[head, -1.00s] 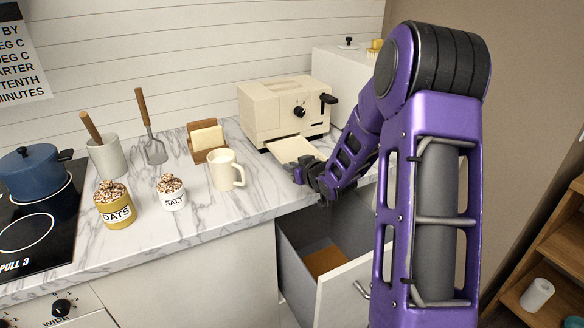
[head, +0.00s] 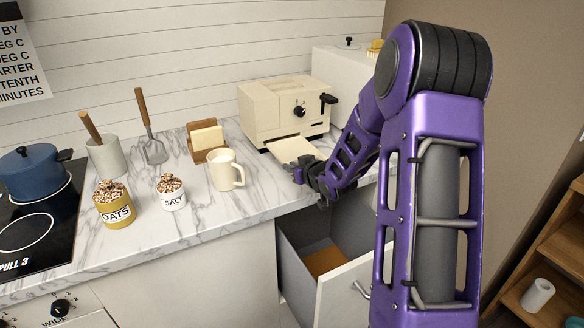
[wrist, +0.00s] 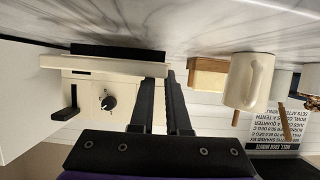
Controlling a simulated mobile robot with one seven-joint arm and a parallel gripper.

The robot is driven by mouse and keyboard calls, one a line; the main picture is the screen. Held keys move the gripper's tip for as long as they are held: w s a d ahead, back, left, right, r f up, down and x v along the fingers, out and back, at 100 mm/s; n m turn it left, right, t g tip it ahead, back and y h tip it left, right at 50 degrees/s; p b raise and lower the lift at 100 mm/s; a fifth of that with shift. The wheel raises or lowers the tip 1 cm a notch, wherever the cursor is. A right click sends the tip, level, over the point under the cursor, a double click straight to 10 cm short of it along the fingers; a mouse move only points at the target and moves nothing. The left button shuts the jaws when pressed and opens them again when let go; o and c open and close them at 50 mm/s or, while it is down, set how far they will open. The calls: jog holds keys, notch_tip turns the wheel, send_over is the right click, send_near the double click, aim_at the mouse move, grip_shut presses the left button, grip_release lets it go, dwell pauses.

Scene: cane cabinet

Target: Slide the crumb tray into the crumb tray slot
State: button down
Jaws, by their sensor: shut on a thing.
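The crumb tray (head: 290,149) is a flat cream sheet that juts out from the low front of the cream toaster (head: 268,112). Its back end is hidden under the toaster, at the slot. My gripper (head: 303,170) is shut on the tray's near edge, just above the counter's front edge. In the wrist view, which is upside down, the tray's pale edge (wrist: 105,62) runs across in front of the toaster (wrist: 84,95), and my gripper's fingers (wrist: 162,78) meet its right end. How deep the tray sits in the slot is hidden.
A cream mug (head: 222,170), a wooden holder (head: 203,132) and salt (head: 172,195) and oats (head: 113,207) jars stand left of the tray. An open drawer (head: 322,245) lies below my gripper. The marble counter is clear between mug and tray.

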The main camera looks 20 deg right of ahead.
aim_at(271, 144)
jog(key=shift+w+a, duration=0.45)
jog(key=shift+w, duration=1.95)
jog(key=shift+w+a, duration=0.5)
jog(key=shift+w, duration=1.9)
jog(key=shift+w+a, duration=0.45)
jog(key=shift+w, duration=1.95)
jog(key=c, duration=0.8)
grip_release()
jog(key=shift+s, duration=0.1)
jog(key=p+v, duration=0.1)
jog(key=v, duration=1.6)
jog(key=shift+s, duration=0.15)
